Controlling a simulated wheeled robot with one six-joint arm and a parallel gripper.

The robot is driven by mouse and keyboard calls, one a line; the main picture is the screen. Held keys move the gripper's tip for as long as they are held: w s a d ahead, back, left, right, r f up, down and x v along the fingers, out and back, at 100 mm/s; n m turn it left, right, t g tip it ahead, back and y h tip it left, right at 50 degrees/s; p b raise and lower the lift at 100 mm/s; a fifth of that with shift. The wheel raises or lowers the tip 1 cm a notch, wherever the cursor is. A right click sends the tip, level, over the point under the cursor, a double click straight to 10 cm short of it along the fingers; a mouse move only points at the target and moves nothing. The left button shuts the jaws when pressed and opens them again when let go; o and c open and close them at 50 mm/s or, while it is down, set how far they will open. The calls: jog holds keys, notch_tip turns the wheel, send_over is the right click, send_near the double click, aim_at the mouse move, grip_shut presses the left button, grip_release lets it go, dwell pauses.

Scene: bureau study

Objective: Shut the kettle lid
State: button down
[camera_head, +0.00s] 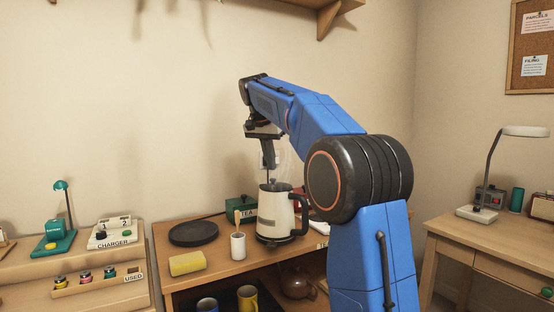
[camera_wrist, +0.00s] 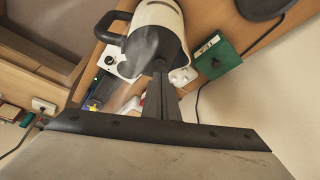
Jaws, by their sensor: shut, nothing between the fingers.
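The cream kettle (camera_head: 273,212) with a dark base and dark handle stands upright on the wooden counter. Its dark lid (camera_head: 275,186) shows at the top and looks about level; I cannot tell whether it is fully shut. In the wrist view the kettle (camera_wrist: 167,17) is at the top centre, with a hazy grey patch over its top. My gripper (camera_head: 268,172) points down just above the lid, its fingers together and empty. In the wrist view the fingertips (camera_wrist: 160,72) overlap the kettle's top edge; contact cannot be told.
A white cup with wooden utensils (camera_head: 238,246) stands left of the kettle. A green TEA box (camera_head: 240,209) is behind it. A desk with a lamp (camera_head: 488,180) is at the right.

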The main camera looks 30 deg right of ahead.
aim_at(276, 184)
jog(key=shift+w+a+f, duration=0.25)
jog(key=shift+w+f, duration=0.2)
jog(key=shift+f, duration=0.05)
jog(key=shift+w+a+f, duration=0.2)
jog(key=shift+w+f, duration=0.2)
jog(key=shift+f, duration=0.05)
jog(key=shift+w+a+f, duration=0.15)
jog(key=shift+w+f, duration=0.15)
jog(key=shift+f, duration=0.2)
jog(key=shift+w+a+f, duration=0.15)
jog(key=shift+w+f, duration=0.1)
jog(key=shift+f, duration=0.2)
jog(key=shift+f, duration=0.1)
